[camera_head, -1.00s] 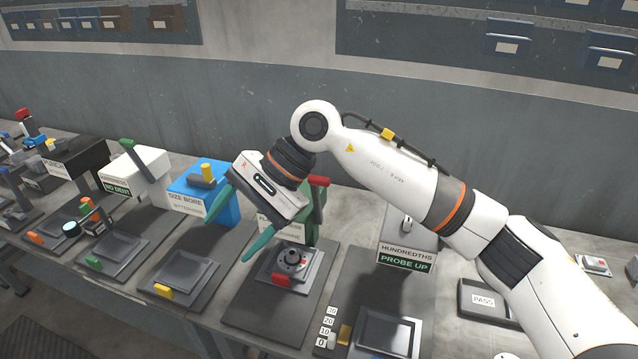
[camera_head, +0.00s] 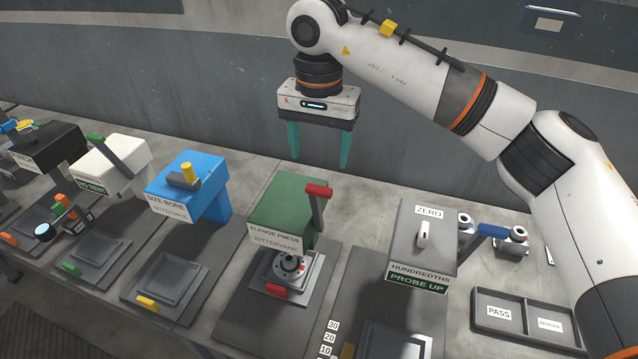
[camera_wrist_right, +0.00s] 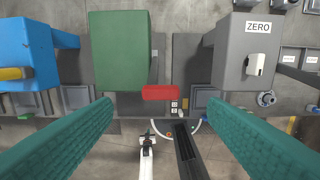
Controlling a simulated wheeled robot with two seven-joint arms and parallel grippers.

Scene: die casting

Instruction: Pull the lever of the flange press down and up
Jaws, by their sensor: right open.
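The flange press (camera_head: 287,207) is a green block labelled FLANGE PRESS on a dark base. Its lever (camera_head: 318,205) has a red handle at the top and stands upright at the block's right side. A round grey flange part (camera_head: 290,266) sits on the plate under the press. My right gripper (camera_head: 318,162) hangs above and behind the press with its teal fingers pointing down, open and empty. In the right wrist view the red handle (camera_wrist_right: 161,92) lies between the two fingers, farther off, beside the green block (camera_wrist_right: 121,50). My left gripper is not in view.
The blue SIZE BORE station (camera_head: 190,185) stands left of the press. The grey HUNDREDTHS gauge (camera_head: 424,240) with its PROBE UP display stands to the right. A PASS tray (camera_head: 480,322) and a blue-handled item (camera_head: 494,230) lie farther right. Space above the press is clear.

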